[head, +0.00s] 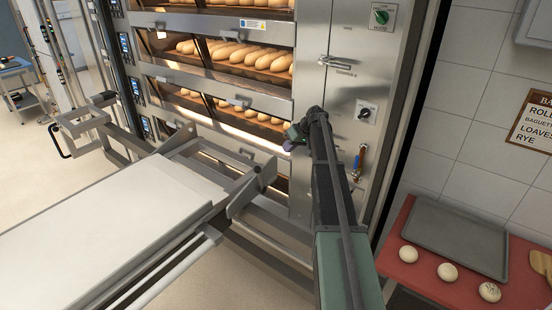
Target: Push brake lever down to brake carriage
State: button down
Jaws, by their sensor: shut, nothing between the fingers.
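The carriage (176,258) stands at the left in the head view, with a pale loading board (105,225) on its metal frame and its end close to the oven front. I cannot clearly pick out the brake lever; a black curved handle (58,143) shows at the carriage's far left end, but I cannot tell whether that is it. My arm reaches up from the bottom middle. My gripper (289,143) is small and partly hidden at the arm's far end, in front of the oven's lower decks. It is shut and holds nothing.
The deck oven (305,55) holds loaves behind several glass doors. A blue-handled valve (357,160) is on its right panel. A red table (427,262) at the right bears a grey tray (455,236) and dough balls. Floor is open at the far left.

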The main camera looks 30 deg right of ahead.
jog(key=w+a+f+b, duration=0.3)
jog(key=a+f+b, duration=0.4)
jog(key=a+f, duration=0.1)
jog(key=shift+w+f, duration=0.15)
jog(key=shift+w, duration=0.25)
jog(key=shift+s, duration=0.15)
